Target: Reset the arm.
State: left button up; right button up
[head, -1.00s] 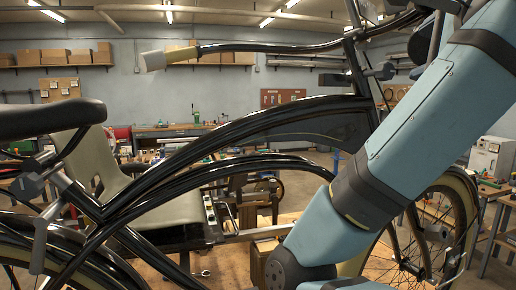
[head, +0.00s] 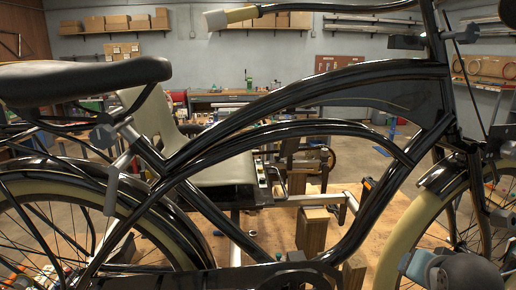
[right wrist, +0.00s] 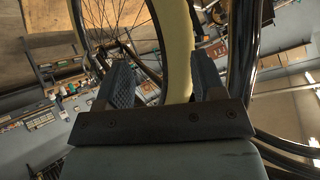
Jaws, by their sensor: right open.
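The black trike frame (head: 320,100) spans the head view, with its black saddle (head: 85,78) at upper left. The handlebar's pale grip (head: 216,19) is near the top. A front wheel with a cream tyre (head: 400,245) is at lower right. A blue and dark part of my right arm (head: 440,268) shows low at the right, in front of that wheel. In the right wrist view my right gripper (right wrist: 162,82) is open, with nothing held between its two fingers. A cream tyre (right wrist: 178,45) and dark tubes (right wrist: 243,60) lie beyond the fingers. My left gripper is not in view.
A rear wheel (head: 75,235) fills the lower left. A workbench (head: 225,97) and shelves with boxes (head: 115,24) line the back wall. The frame's tubes and wheels crowd the space close to my arm.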

jog(key=s+a+f+n+g+y, duration=0.1)
jog(key=s+a+f+n+g, duration=0.15)
jog(key=s+f, duration=0.55)
jog(key=s+a+f+n+g+y, duration=0.1)
jog(key=s+f+n, duration=0.3)
jog(key=s+f, duration=0.3)
jog(key=s+a+f+n+g+y, duration=0.15)
jog(key=s+f+n, duration=0.25)
jog(key=s+f, duration=0.4)
jog(key=w+a+f+t+y, duration=0.1)
jog(key=w+a+f+t, duration=0.2)
jog(key=f, duration=0.3)
jog(key=w+a+f+t+y, duration=0.1)
jog(key=w+a+f+t, duration=0.2)
jog(key=f, duration=0.4)
jog(key=shift+a+t, duration=0.25)
jog(key=shift+t, duration=0.15)
jog(key=shift+r, duration=0.1)
